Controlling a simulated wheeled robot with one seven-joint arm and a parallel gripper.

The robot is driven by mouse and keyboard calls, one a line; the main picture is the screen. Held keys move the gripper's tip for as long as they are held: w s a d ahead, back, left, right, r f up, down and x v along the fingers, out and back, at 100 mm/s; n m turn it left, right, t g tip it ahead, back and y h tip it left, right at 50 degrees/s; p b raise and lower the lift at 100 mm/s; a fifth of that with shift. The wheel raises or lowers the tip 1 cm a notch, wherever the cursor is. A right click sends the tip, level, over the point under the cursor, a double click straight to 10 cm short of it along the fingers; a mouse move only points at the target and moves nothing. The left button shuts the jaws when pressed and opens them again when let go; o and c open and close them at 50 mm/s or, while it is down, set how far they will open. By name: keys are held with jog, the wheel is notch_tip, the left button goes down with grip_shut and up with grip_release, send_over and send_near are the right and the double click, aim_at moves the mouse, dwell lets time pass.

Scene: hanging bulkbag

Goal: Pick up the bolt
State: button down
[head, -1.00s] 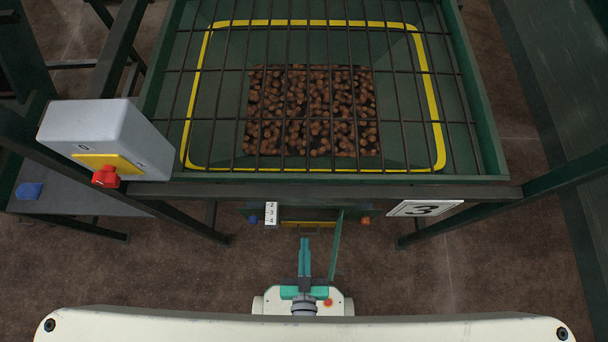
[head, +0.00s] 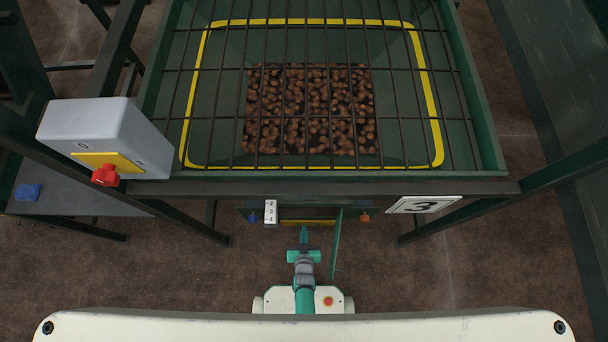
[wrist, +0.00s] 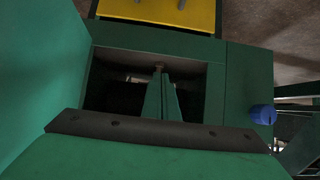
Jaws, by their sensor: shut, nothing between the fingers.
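My gripper (wrist: 162,92) has its two green fingers shut side by side, in front of a dark rectangular opening (wrist: 105,85) in a green housing in the wrist view. A small brownish thing (wrist: 159,67) shows just past the fingertips at the opening's upper edge. It may be the bolt, but it is too small to be sure, and nothing is held. In the head view my gripper (head: 304,234) points toward the underside of the hopper frame. No bolt can be made out there.
In the head view, a barred green hopper (head: 480,130) with brown lumps stands ahead, and a grey switch box (head: 100,130) at left.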

jog(key=w, duration=1.1)
jog(key=shift+w+f, duration=0.2)
jog(key=shift+f, duration=0.2)
jog(key=shift+s+f, duration=0.1)
jog(key=shift+f, duration=0.15)
jog(key=shift+s+f, duration=0.3)
jog(key=shift+f, duration=0.05)
jog(key=shift+s, duration=0.15)
jog(key=s+r, duration=0.2)
jog(key=s, duration=1.3)
jog(key=shift+r, duration=0.2)
